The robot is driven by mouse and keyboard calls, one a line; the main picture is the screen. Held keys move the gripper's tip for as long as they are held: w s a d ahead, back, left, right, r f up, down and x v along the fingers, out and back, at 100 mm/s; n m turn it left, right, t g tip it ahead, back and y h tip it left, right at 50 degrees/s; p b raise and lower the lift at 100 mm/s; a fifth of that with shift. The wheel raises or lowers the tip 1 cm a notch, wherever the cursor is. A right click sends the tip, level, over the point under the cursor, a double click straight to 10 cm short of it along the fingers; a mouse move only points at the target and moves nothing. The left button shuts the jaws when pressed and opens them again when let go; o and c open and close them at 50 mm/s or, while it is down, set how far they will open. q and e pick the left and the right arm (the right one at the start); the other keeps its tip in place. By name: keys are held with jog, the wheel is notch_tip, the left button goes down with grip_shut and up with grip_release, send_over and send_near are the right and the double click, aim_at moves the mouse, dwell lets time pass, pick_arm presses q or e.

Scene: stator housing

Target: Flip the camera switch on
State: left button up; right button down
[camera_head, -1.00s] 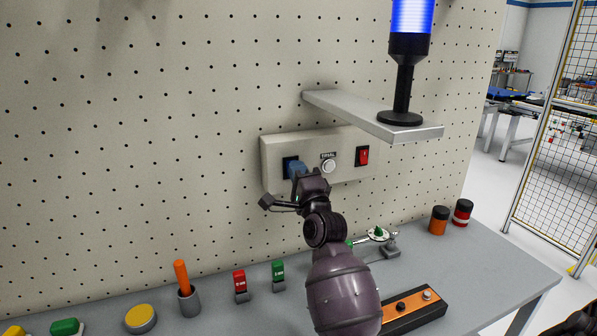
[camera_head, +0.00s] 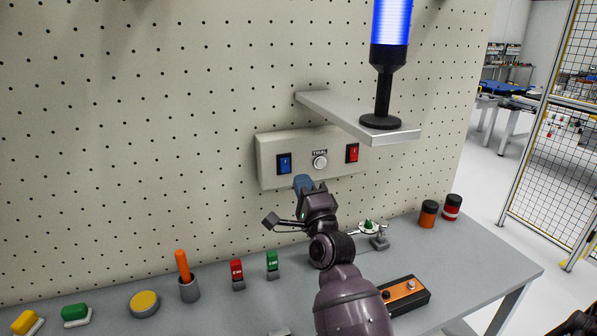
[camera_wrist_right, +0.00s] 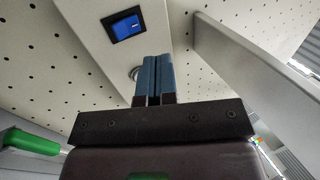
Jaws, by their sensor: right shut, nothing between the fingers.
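A light grey control box (camera_head: 271,176) is mounted on the pegboard wall. It carries a blue rocker switch (camera_head: 284,163) at left, a round white button (camera_head: 320,162) labelled TRIAL in the middle, and a red rocker switch (camera_head: 352,153) at right. I cannot read which is the camera switch. My right gripper (camera_head: 302,182) is shut and empty, its blue fingertips just below the box, between the blue switch and the button. In the right wrist view the blue switch (camera_wrist_right: 127,27) is clear of the fingertips (camera_wrist_right: 154,75), which partly hide the button. My left gripper is not in view.
A metal shelf (camera_head: 335,107) juts out above the box and bears a beacon (camera_head: 391,25) lit blue. The grey table (camera_head: 235,315) below holds red (camera_head: 237,270) and green (camera_head: 272,262) small blocks, an orange-handled tool (camera_head: 182,265), jars and an orange-topped box.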

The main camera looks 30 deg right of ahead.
jog(key=s, duration=0.2)
jog(key=s+a+p, duration=0.1)
jog(key=s, duration=0.2)
dwell(1.0)
